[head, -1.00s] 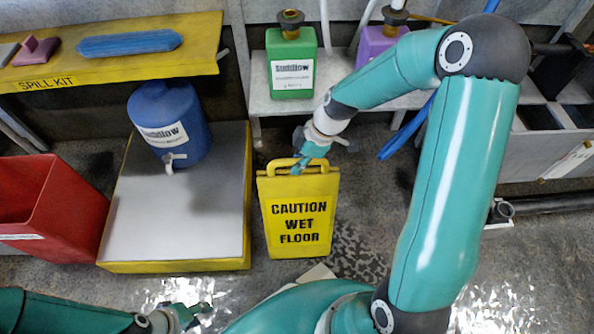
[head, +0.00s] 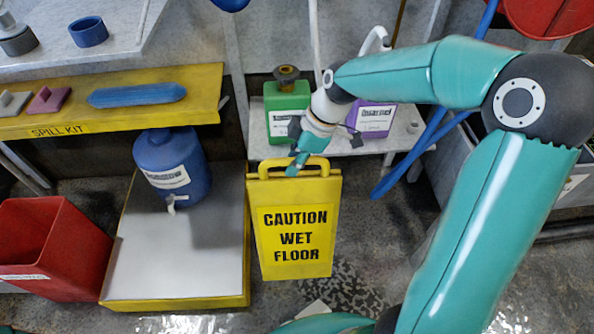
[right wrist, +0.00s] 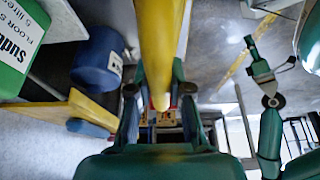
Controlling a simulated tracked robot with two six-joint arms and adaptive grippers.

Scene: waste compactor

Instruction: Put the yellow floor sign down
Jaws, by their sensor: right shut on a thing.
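The yellow floor sign (head: 292,215) reads CAUTION WET FLOOR and hangs roughly upright in the middle of the head view, slightly tilted. My right gripper (head: 297,167) is shut on the handle at its top. In the right wrist view the sign's yellow edge (right wrist: 155,40) runs between the fingers of the right gripper (right wrist: 160,105). I cannot tell whether its lower edge touches the floor. My left gripper is outside the head view; it seems to show small at the right of the right wrist view (right wrist: 262,75), its fingers unclear.
A red bin (head: 60,250) stands farther left. A green jug (head: 287,105) and purple jug (head: 372,118) stand behind. Floor (head: 385,225) right of the sign is open.

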